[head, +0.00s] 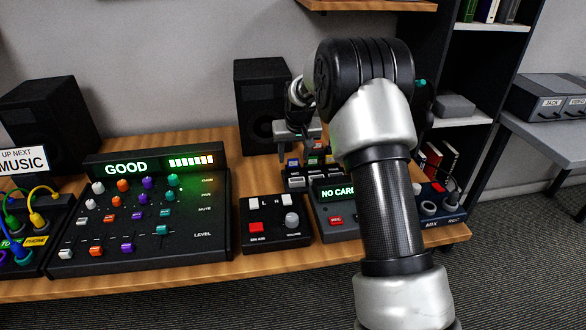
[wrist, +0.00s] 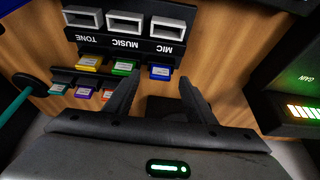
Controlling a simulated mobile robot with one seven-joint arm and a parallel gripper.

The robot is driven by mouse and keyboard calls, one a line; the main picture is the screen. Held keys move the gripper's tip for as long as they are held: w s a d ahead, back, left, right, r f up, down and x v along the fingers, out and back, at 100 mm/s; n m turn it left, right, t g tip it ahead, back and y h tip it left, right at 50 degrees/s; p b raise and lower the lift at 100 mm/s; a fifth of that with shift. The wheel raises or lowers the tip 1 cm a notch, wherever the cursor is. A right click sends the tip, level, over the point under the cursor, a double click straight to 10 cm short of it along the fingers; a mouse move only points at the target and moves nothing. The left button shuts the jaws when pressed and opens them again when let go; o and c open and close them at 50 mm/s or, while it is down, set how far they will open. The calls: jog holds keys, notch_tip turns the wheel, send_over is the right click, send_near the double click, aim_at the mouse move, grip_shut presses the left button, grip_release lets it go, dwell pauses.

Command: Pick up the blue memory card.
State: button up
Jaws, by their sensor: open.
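The blue memory card (wrist: 161,72) stands in a black rack in the wrist view, at the end of a row beside a green card (wrist: 124,67) and a yellow card (wrist: 88,63). My gripper (wrist: 160,80) is open and empty. Its two dark fingers reach toward the rack, and the blue card appears between their tips. I cannot tell how far above the card they are. In the head view my gripper (head: 300,135) hangs over the small card rack, and my arm hides part of that area.
Teal (wrist: 57,88), purple (wrist: 82,91) and orange cards sit in a second row. Slots labelled TONE, MUSIC and MIC (wrist: 170,32) lie beyond. A mixer (head: 140,215) reading GOOD, a black speaker (head: 262,100) and a NO CARD device (head: 336,192) crowd the wooden desk.

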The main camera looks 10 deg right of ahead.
jog(key=shift+x, duration=0.95)
jog(key=shift+c, duration=0.3)
jog(key=c, duration=1.1)
jog(key=shift+o, duration=0.2)
jog(key=shift+r, duration=0.1)
